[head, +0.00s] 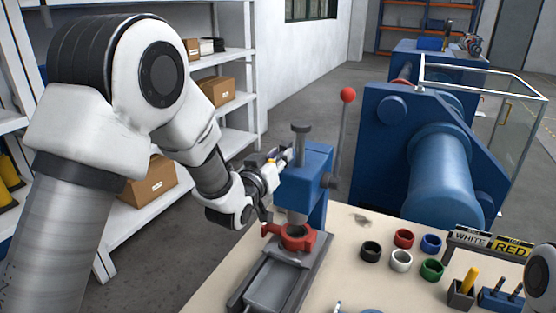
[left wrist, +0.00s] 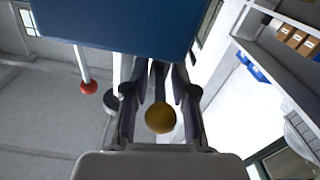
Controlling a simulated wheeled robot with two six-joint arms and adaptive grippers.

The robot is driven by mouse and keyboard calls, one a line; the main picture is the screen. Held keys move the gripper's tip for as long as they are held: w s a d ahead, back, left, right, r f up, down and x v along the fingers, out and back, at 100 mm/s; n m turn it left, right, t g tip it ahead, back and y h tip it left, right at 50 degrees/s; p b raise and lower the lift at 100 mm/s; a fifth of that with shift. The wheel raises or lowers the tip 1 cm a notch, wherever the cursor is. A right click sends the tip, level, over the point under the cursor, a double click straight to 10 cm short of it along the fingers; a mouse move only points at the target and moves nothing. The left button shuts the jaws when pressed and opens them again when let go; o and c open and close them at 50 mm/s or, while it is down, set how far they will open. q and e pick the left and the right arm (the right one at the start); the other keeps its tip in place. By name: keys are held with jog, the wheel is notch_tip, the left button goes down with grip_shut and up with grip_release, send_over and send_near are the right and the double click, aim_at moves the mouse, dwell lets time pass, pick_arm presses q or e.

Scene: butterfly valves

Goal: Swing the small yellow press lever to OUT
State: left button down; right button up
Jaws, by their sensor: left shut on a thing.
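The small yellow press lever shows in the left wrist view as a round yellow knob (left wrist: 160,118) between my left gripper's fingers (left wrist: 160,92). In the head view my left gripper (head: 284,160) is at the left side of the blue press (head: 316,165), shut on the lever. The gripper and arm mostly hide the lever there. The blue press body (left wrist: 120,25) fills the top of the wrist view. I cannot read any OUT mark.
A tall lever with a red ball (head: 347,95) rises at the press's right. A red clamp part (head: 292,238) sits below the press on a grey base. Several coloured rings, including a green ring (head: 432,269), lie on the bench (head: 345,265). Shelves stand at the left.

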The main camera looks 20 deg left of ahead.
pick_arm(q)
jog(key=shift+w+r, duration=0.1)
jog(key=shift+r, duration=0.25)
jog(key=c, duration=1.3)
grip_release()
jog(key=shift+o, duration=0.3)
jog(key=shift+w+f, duration=0.1)
jog(key=shift+f, duration=0.05)
jog(key=shift+f, duration=0.1)
jog(key=s+a, duration=0.1)
jog(key=s, duration=1.1)
jog(key=shift+a+f, duration=0.1)
